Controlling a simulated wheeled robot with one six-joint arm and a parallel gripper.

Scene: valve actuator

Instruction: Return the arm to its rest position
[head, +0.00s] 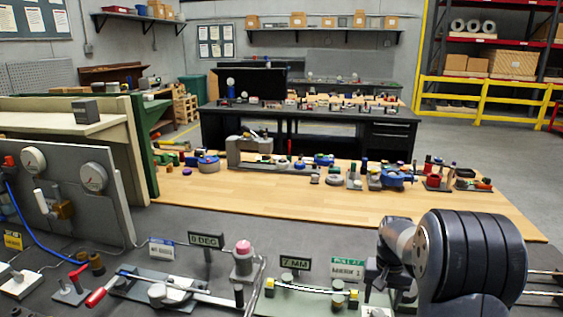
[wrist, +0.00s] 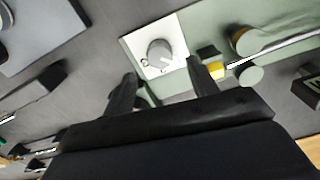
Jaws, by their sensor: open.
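My arm (head: 470,255) reaches in from the right of the head view, bent low over the grey bench. My gripper (wrist: 162,68) is open, with its two dark fingers apart and nothing held between them. In the wrist view, a white block with a round grey dial (wrist: 159,53) lies just beyond and between the fingertips. The block sits on a pale green plate (wrist: 190,35). Whether the fingers touch the block or plate cannot be told.
A rod in yellow clamps (head: 269,287) lies left of my arm, with small signs (head: 347,270) behind it. A red-handled lever (head: 97,297) and a gauge panel (head: 65,190) stand further left. A wooden table (head: 260,195) with many parts lies behind. The air above the bench is mostly clear.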

